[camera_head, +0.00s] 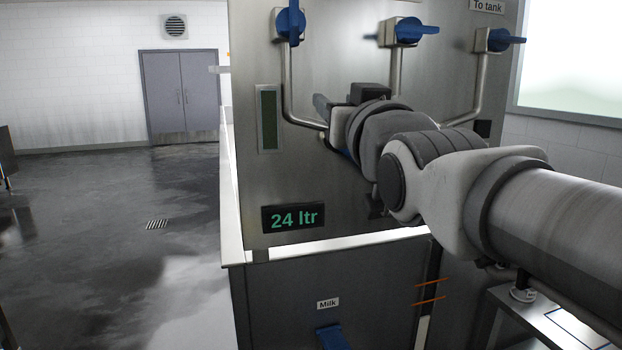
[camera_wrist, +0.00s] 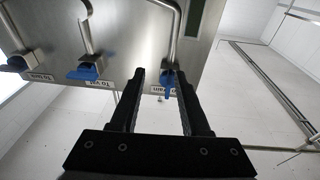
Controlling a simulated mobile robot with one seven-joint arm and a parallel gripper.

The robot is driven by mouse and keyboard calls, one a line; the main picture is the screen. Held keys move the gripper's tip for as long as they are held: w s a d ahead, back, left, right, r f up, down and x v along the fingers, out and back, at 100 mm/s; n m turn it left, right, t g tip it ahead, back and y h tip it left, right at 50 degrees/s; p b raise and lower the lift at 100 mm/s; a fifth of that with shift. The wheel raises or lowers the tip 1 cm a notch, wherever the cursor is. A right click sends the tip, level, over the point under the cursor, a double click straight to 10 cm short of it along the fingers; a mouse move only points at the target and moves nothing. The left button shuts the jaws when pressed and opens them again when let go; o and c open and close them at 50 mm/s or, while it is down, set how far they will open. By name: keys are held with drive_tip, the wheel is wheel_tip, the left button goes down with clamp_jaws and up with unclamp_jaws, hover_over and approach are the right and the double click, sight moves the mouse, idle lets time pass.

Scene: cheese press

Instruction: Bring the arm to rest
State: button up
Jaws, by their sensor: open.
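My gripper (camera_wrist: 160,76) is open in the wrist view, its two dark fingers spread apart. A blue valve handle (camera_wrist: 168,82) shows between the fingertips in that picture; I cannot tell how far it is from them or if they touch. In the head view my arm (camera_head: 545,215) reaches in from the right to the steel panel (camera_head: 345,210). The wrist is in front of the panel, and my arm's own links largely hide the fingers.
The panel carries blue valves at left (camera_head: 291,23), middle (camera_head: 410,30) and right (camera_head: 500,40), with steel pipes. A "24 ltr" display (camera_head: 293,217) sits low on it. A dark "Milk" cabinet (camera_head: 285,310) stands below. Open floor (camera_head: 110,230) lies to the left.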

drive_tip(key=s+d+f+m+g+h, duration=0.1)
drive_tip(key=s+d+f+g, duration=0.25)
drive_tip(key=s+f, duration=0.45)
drive_tip(key=s+d+f+m+g+h, duration=0.1)
drive_tip(key=s+d+f+g+h, duration=0.3)
drive_tip(key=f, duration=0.8)
drive_tip(key=s+d+f+g+y, duration=0.1)
drive_tip(key=s+d+f+g, duration=0.3)
drive_tip(key=f, duration=0.6)
wheel_tip(320, 180, up, 12)
drive_tip(key=s+a+g+p, duration=0.1)
drive_tip(key=s+g+p, duration=0.1)
drive_tip(key=p, duration=1.1)
drive_tip(key=shift+s+a+p, duration=0.15)
drive_tip(key=shift+s+p, duration=0.1)
drive_tip(key=shift+p, duration=0.1)
